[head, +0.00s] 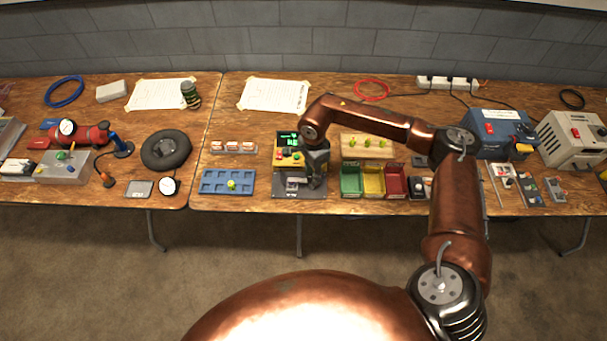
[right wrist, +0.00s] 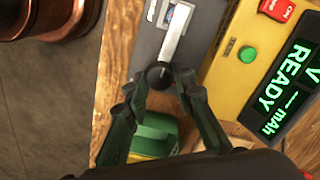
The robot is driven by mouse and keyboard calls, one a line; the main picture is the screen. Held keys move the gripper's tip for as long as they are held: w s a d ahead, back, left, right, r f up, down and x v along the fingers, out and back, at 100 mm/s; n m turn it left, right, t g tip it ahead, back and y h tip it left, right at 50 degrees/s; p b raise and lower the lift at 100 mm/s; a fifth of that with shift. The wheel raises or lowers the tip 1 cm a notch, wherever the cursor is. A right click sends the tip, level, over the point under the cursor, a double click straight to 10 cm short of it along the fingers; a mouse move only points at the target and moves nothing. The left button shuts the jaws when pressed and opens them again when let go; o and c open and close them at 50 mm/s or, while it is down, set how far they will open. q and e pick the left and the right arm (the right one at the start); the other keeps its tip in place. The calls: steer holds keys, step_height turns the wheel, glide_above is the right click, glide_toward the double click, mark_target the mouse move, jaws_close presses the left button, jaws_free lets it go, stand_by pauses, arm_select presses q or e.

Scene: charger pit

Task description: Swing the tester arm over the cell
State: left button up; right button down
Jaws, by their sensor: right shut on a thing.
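The tester arm (right wrist: 176,32) is a pale metal bar above the plate, ending in a black knob (right wrist: 159,75). My right gripper (head: 315,182) is at the tester's right front; its fingertips (right wrist: 160,84) are shut on the knob. I cannot make out a cell under the bar. My left gripper is out of view.
A blue tray (head: 208,182) with a yellow-green piece lies left of the tester. Green (head: 351,181), yellow (head: 373,182) and red (head: 396,183) bins stand to the right, before a wooden rack (head: 353,150). A blue power unit (head: 490,145) stands farther right.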

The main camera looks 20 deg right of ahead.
steer(key=shift+n, duration=0.3)
steer(key=c, duration=2)
jaws_free()
steer(key=o, duration=0.4)
step_height(320, 180, up, 12)
